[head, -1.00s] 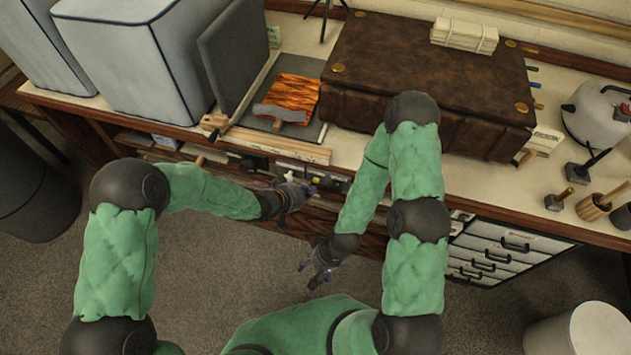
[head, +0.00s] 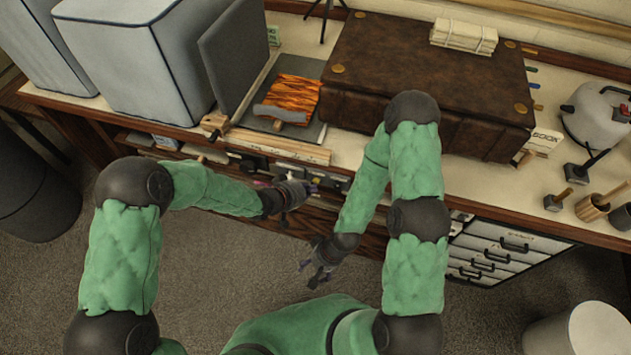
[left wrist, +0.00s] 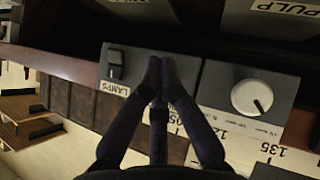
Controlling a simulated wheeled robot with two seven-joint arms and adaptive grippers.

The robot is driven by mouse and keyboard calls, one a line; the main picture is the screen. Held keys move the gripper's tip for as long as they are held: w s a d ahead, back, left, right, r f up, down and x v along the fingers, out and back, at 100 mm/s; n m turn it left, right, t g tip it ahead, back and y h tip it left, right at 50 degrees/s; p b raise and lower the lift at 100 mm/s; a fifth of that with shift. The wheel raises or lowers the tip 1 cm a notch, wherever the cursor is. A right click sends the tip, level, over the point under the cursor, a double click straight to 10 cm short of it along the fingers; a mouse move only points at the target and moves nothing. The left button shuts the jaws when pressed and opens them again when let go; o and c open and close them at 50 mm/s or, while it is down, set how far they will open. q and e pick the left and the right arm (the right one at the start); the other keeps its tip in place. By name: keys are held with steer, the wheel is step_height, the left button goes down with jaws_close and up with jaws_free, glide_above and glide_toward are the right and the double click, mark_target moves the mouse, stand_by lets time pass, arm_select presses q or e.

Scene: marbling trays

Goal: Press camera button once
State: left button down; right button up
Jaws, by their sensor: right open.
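My left gripper (head: 313,187) is at the front edge of the bench, by the row of small control boxes under the top. In the left wrist view its two dark fingers (left wrist: 160,66) are together with nothing visible between them. I cannot make out a button marked camera; the fingers may hide part of the panel. My right gripper (head: 318,276) is open and empty, low over the floor.
A wooden strip (head: 275,147) lies along the bench's front edge, with an orange marbled sheet (head: 292,93) behind it. A large brown leather-like case (head: 425,75) fills the middle of the bench. White drawers (head: 500,250) stand below at right. The floor in front is clear.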

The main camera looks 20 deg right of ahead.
arm_select(q)
steer(key=shift+w+d, duration=0.25)
steer(key=shift+w, duration=0.15)
stand_by(1.0)
steer(key=shift+s+a+p, duration=0.35)
steer(key=shift+s+a, duration=0.15)
steer(key=shift+s, duration=0.3)
steer(key=shift+s+a, duration=0.1)
steer(key=s+a, duration=0.1)
steer(key=s, duration=0.1)
steer(key=s+a, duration=0.1)
steer(key=s, duration=0.1)
steer(key=shift+a+p, duration=0.3)
stand_by(0.8)
